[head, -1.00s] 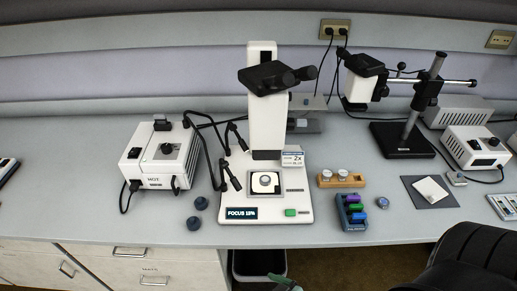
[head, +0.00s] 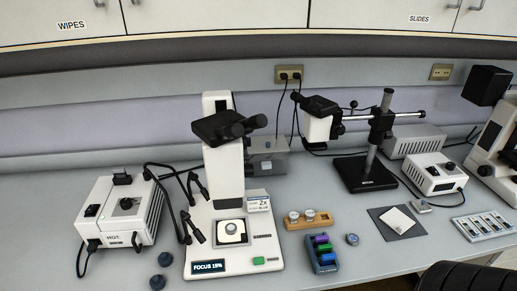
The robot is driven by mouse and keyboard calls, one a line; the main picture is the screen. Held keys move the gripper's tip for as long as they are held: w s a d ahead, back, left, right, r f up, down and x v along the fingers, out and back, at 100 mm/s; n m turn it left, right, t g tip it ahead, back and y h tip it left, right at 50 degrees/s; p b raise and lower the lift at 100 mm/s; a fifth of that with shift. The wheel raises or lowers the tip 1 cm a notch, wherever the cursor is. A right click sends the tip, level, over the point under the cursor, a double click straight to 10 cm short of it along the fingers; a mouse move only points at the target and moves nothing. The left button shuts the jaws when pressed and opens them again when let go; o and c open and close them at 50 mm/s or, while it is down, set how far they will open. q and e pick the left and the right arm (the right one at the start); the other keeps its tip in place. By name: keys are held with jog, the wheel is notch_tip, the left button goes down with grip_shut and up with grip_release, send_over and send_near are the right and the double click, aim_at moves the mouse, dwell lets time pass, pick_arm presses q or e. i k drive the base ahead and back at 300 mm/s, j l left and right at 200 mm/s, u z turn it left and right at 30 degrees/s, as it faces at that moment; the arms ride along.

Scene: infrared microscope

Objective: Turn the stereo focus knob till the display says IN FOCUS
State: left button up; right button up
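A white microscope (head: 223,170) with dark eyepieces (head: 228,126) stands on a white base at left centre. The small display (head: 209,267) on the front of its base appears to read FOCUS 15%. A stereo head (head: 317,124) with dark eyepieces hangs from a boom stand (head: 375,140) to the right. A dark knob (head: 338,129) seems to sit on the right side of that head, but it is small and I cannot tell its details. Neither of my grippers is in view. A black ribbed part of mine, apparently of an arm, shows at the lower right.
A white lamp box (head: 120,211) stands left, with two dark round pieces (head: 165,259) beside the base. A wooden block (head: 308,220), a rack of coloured pieces (head: 322,254) and a dark mat (head: 397,224) lie right of the base. Overhead cupboards (head: 200,15) line the top.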

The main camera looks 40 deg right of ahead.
aim_at(247, 141)
jog(key=k+l+z, duration=0.1)
jog(key=l+z, duration=0.15)
jog(key=l, duration=0.4)
jog(key=l+z, duration=0.25)
jog(key=l, duration=0.4)
